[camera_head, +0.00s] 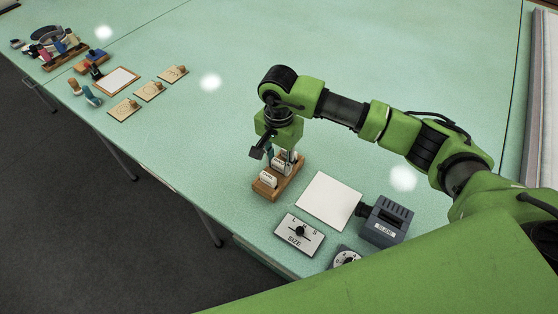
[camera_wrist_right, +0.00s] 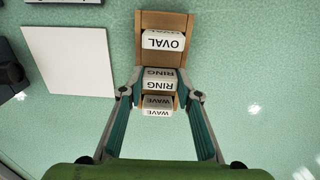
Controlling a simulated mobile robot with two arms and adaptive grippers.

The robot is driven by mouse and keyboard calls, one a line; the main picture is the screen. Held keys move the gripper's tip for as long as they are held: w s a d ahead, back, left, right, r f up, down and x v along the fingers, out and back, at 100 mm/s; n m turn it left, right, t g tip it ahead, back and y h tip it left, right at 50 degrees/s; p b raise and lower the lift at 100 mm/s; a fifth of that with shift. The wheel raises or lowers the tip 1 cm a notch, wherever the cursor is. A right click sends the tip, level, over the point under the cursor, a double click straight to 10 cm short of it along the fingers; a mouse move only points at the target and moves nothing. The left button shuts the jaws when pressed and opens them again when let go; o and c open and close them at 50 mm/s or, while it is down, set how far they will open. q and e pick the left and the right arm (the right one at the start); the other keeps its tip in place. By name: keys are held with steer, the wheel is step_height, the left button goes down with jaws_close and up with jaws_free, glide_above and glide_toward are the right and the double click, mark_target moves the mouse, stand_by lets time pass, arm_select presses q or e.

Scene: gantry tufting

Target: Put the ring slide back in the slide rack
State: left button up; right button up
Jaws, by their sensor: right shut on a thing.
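The wooden slide rack (camera_head: 259,188) stands on the green table under my right gripper (camera_head: 282,155); it also shows in the wrist view (camera_wrist_right: 164,19). In the wrist view, a white slide labelled OVAL (camera_wrist_right: 164,40) sits at the far end and one labelled WAVE (camera_wrist_right: 157,103) at the near end. The ring slide (camera_wrist_right: 159,80), labelled RING, is between them. My right gripper is shut on the ring slide, a finger at each side, over the rack's middle. Whether the slide is fully seated is unclear. My left gripper is not in view.
A white square sheet (camera_head: 328,200) lies right of the rack. A SIZE dial box (camera_head: 299,234), a round dial (camera_head: 346,258) and a dark slotted box (camera_head: 386,221) stand nearby. Wooden tiles (camera_head: 149,91) and a framed board (camera_head: 116,80) lie far left. The table beyond the rack is clear.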

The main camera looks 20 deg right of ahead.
steer(key=o, duration=1.3)
step_height(320, 180, up, 12)
steer(key=shift+r, duration=0.1)
